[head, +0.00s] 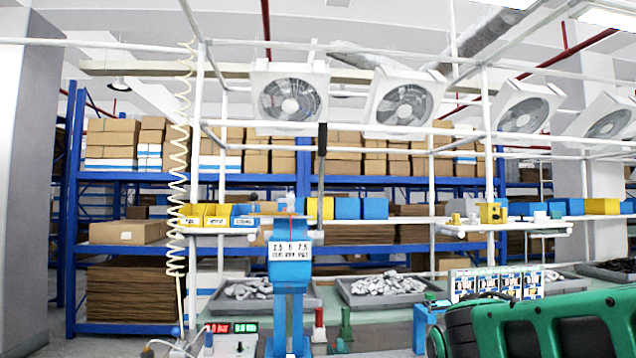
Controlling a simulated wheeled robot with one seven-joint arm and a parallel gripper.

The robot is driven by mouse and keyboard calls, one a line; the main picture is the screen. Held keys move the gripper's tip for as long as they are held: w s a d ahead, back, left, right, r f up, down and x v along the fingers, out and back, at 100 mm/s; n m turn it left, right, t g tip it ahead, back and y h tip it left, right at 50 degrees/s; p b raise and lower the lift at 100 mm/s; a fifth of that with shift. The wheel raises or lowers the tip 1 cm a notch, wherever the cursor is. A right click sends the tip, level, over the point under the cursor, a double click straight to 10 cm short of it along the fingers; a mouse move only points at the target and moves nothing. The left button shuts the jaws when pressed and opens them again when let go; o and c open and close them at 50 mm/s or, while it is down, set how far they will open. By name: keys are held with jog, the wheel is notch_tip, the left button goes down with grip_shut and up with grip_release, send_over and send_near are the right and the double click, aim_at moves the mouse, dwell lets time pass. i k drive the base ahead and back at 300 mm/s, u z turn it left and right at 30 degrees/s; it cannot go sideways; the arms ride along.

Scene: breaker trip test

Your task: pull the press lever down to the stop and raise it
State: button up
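A blue press (289,305) stands on the bench left of centre, with a white plate marked with numbers on its front. Its lever (322,155), with a long dark grip and a thinner rod below, rises nearly upright at the right of the press head. The lever's lower end meets the press near its top. My gripper is not in view, and nothing is seen touching the lever.
Grey trays of metal parts (381,304) lie on the bench behind the press. A red-and-green display box (232,328) stands at its left. Small red and green fixtures (346,325) and a blue stand (424,326) are to the right. Bins line the shelf above.

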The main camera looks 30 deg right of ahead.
aim_at(322, 143)
jog(key=z, duration=2.55)
jog(key=k, duration=0.9)
jog(key=u, duration=1.3)
jog(key=i, duration=1)
jog(key=z, duration=0.05)
